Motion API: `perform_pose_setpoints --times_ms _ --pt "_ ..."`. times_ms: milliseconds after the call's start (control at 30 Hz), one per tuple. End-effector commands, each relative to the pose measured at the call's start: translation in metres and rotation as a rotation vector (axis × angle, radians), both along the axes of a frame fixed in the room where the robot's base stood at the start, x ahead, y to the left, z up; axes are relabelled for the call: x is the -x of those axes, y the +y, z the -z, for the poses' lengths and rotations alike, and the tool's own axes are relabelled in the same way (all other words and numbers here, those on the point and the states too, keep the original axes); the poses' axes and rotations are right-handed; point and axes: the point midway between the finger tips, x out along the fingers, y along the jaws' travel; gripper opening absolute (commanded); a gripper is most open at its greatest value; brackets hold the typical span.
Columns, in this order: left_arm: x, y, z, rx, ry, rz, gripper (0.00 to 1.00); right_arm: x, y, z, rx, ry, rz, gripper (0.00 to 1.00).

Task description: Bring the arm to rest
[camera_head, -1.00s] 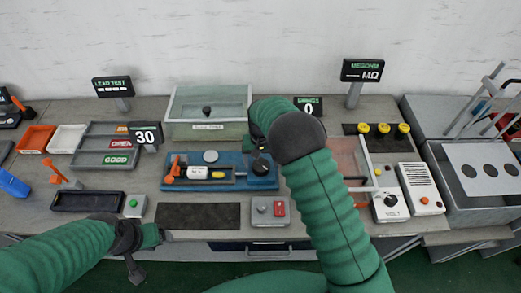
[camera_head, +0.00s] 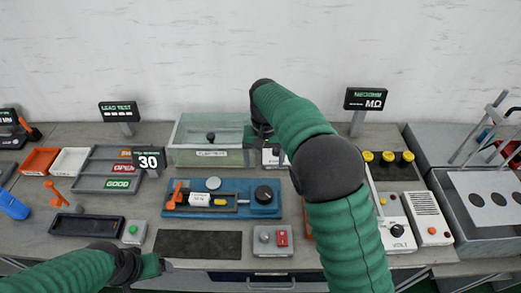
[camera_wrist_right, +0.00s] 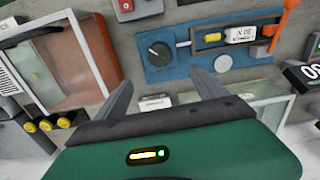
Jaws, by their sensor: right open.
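My right arm reaches in from the lower right and bends over the back of the bench. Its gripper (camera_head: 262,132) hangs by the right end of the clear tank (camera_head: 185,133), partly hidden by my arm. In the right wrist view the two fingers (camera_wrist_right: 163,90) are spread, with nothing held between them. The blue fixture (camera_head: 227,210) lies in front of the tank, apart from the gripper. Its black knob (camera_wrist_right: 158,52) shows beyond the fingers in the right wrist view. My left gripper (camera_head: 150,268) is low at the left by the bench's front edge; its fingers are unclear.
A black tray (camera_head: 87,233), a dark mat (camera_head: 197,244) and a grey button box (camera_head: 271,240) lie along the front. A white meter (camera_head: 428,216) and a grey metal bin (camera_head: 470,235) stand at the right. Sorting trays (camera_head: 120,184) stand at the left.

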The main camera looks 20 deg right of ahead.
Motion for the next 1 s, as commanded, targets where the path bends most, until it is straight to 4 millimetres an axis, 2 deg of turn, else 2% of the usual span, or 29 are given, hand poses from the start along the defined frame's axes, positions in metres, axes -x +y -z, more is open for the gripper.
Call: perform_pose_setpoints --times_ms 167,267,367,600,700,833,1000 --pt "0.0 0.0 0.0 0.0 0.0 0.0 0.81 0.001 -0.001 0.0 -0.001 -0.002 0.0 0.81" --pt "0.0 0.0 0.0 0.0 0.0 0.0 0.81 0.015 -0.008 0.002 -0.007 -0.016 -0.003 0.81" --pt "0.0 0.0 0.0 0.0 0.0 0.0 0.81 0.047 -0.019 0.008 -0.014 -0.053 -0.026 0.81" --pt "0.0 0.0 0.0 0.0 0.0 0.0 0.81 0.165 -0.031 0.036 0.004 -0.178 -0.163 0.81" --pt "0.0 0.0 0.0 0.0 0.0 0.0 0.81 0.202 -0.032 0.046 0.018 -0.212 -0.213 0.81" --pt "0.0 0.0 0.0 0.0 0.0 0.0 0.81 0.224 -0.032 0.053 0.028 -0.231 -0.246 0.81" --pt "0.0 0.0 0.0 0.0 0.0 0.0 0.81 0.226 -0.032 0.054 0.029 -0.232 -0.249 0.81"
